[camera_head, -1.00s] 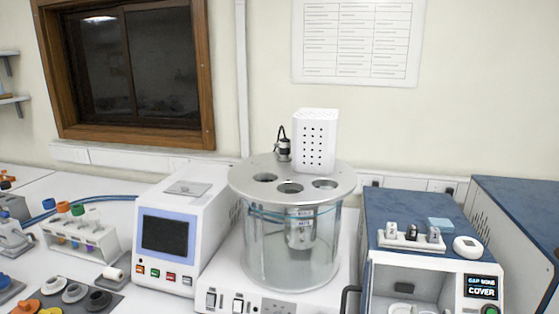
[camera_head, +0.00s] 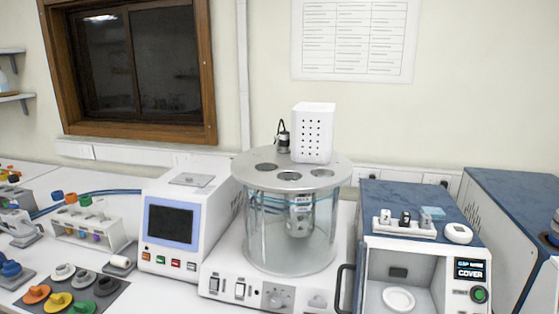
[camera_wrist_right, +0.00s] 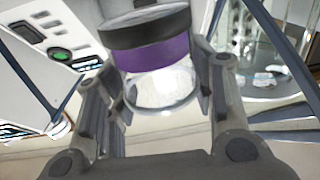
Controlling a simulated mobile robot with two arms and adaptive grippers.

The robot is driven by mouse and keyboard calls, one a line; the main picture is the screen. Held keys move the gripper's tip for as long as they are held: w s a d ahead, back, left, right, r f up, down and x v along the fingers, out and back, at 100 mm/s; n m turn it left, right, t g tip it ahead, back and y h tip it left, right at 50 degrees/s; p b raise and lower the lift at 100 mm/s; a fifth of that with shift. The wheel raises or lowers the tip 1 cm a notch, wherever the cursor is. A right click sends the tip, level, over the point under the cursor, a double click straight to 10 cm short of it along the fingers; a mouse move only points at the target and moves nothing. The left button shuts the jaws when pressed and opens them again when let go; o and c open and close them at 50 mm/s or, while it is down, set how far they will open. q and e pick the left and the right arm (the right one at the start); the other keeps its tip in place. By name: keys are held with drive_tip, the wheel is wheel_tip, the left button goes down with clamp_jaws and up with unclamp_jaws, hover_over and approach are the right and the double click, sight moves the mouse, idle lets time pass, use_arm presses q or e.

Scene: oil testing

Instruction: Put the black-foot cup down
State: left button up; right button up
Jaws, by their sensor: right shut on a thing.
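My right gripper (camera_wrist_right: 158,80) is shut on a cup in the right wrist view. The cup (camera_wrist_right: 147,50) has a black, grey-edged disc at the upper end, a purple band below it and a clear glass part (camera_wrist_right: 163,88) between the fingers. It looks slightly tilted in the picture. The cup and both grippers are out of the head view.
A machine with a blue top (camera_head: 455,213) has an open bay holding a white round plate (camera_head: 398,299). Left of it stands a glass bath with a holed lid (camera_head: 290,190). Coloured discs lie on a grey mat (camera_head: 118,296). A tube rack (camera_head: 88,228) stands at left.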

drive_tip(key=s+a+r+n+y+b, duration=0.1)
drive_tip(key=s+a+y, duration=0.1)
drive_tip(key=s+a, duration=0.6)
drive_tip(key=shift+s+r+y, duration=0.35)
drive_tip(key=shift+s+y, duration=0.05)
drive_tip(key=shift+s, duration=0.7)
drive_tip(key=shift+a, duration=0.2)
